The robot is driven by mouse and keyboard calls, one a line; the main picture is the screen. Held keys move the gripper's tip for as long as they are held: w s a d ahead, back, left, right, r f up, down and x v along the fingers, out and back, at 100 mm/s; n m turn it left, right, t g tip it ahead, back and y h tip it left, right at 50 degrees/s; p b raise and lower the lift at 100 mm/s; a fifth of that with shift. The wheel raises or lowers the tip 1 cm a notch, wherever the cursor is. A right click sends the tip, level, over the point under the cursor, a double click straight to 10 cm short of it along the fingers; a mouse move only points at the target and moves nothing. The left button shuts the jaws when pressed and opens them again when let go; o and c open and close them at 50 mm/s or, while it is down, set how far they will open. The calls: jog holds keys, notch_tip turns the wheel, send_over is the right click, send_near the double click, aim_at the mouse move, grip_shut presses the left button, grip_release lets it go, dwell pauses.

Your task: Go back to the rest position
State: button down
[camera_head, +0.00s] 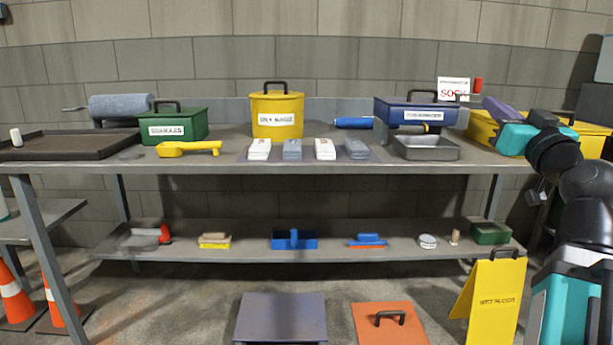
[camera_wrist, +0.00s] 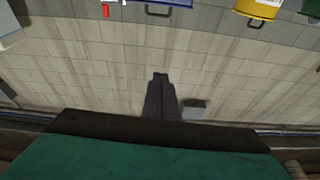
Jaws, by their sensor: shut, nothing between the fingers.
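My arm stands at the right of the head view, with its teal wrist bent over the right end of the bench. My gripper (camera_head: 488,100) points up and to the left there, beside the yellow bin (camera_head: 483,132). In the wrist view my gripper (camera_wrist: 160,76) shows as two dark fingers pressed together, with nothing between them. The wall lies behind them.
The bench (camera_head: 225,160) carries a green bin (camera_head: 180,124), a yellow bucket (camera_head: 277,113), a blue bin (camera_head: 415,110) and a grey tray (camera_head: 425,148). A red-and-white sign (camera_head: 453,90) stands near my gripper. A yellow floor sign (camera_head: 497,300) stands before the bench.

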jog(key=w+a+f+g+y+p, duration=0.1)
jog(key=w+a+f+g+p, duration=0.2)
jog(key=w+f+p, duration=0.45)
jog(key=w+a+f+g+y+p, duration=0.1)
jog(key=w+a+f+g+p, duration=0.15)
jog(key=w+f+p, duration=0.45)
jog(key=s+a+f+g+y+p, duration=0.1)
jog(key=a+f+g+p, duration=0.35)
jog(key=f, duration=0.75)
jog(key=s+a+f+g+y+p, duration=0.1)
jog(key=s+a+f+g+p, duration=0.1)
jog(key=a+f+p, duration=0.75)
jog(key=s+a+f+n+g+h+p, duration=0.1)
jog(key=s+a+f+g+p, duration=0.2)
jog(key=s+f, duration=0.65)
jog(key=s+a+f+g+p, duration=0.1)
jog(key=s+f+g+p, duration=0.25)
jog(key=s+f, duration=0.65)
jog(key=s+d+f+g+h+p, duration=0.1)
jog(key=s+f+g, duration=0.1)
jog(key=s, duration=0.6)
jog(key=s+d+f+g+h+p, duration=0.1)
jog(key=s+d+f+g, duration=0.1)
jog(key=s, duration=0.5)
jog(key=s+d+f+m+g+h+p, duration=0.1)
jog(key=s+f+g, duration=0.2)
jog(key=s, duration=0.5)
jog(key=shift+s+d+f+g+h, duration=0.3)
jog(key=shift+d+f+g+h, duration=0.1)
jog(key=shift+g, duration=0.15)
